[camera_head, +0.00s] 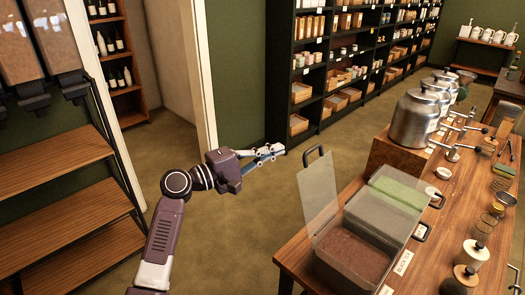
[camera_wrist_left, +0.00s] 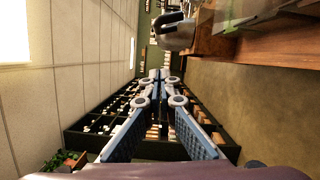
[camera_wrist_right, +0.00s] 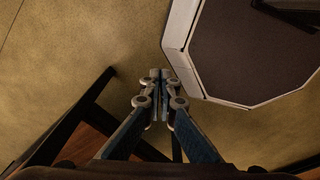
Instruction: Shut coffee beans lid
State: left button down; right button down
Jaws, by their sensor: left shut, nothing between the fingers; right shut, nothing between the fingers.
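A clear bin with dark brown contents (camera_head: 355,258) stands at the front left of the wooden table in the head view. Its clear lid (camera_head: 320,192) is open and stands up steeply at the bin's left side, with a dark handle (camera_head: 315,153) at its top. My left gripper (camera_head: 283,149) is shut and empty in the air, left of the lid and apart from it. The left wrist view also shows its closed fingers (camera_wrist_left: 160,75). My right gripper (camera_wrist_right: 160,74) is shut and empty in the right wrist view, and is outside the head view.
A neighbouring bin with green contents (camera_head: 400,190) has its lid down. Metal canisters (camera_head: 415,118) and small jars (camera_head: 472,254) stand on the table (camera_head: 440,235). Dark shelves (camera_head: 310,80) line the back, wooden shelves (camera_head: 60,165) the left. Open floor lies between.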

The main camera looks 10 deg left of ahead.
pick_arm(q)
jog(key=d+p, duration=0.3)
jog(key=d, duration=0.3)
jog(key=shift+r, duration=0.3)
jog(key=shift+d, duration=0.1)
jog(key=shift+s+r, duration=0.1)
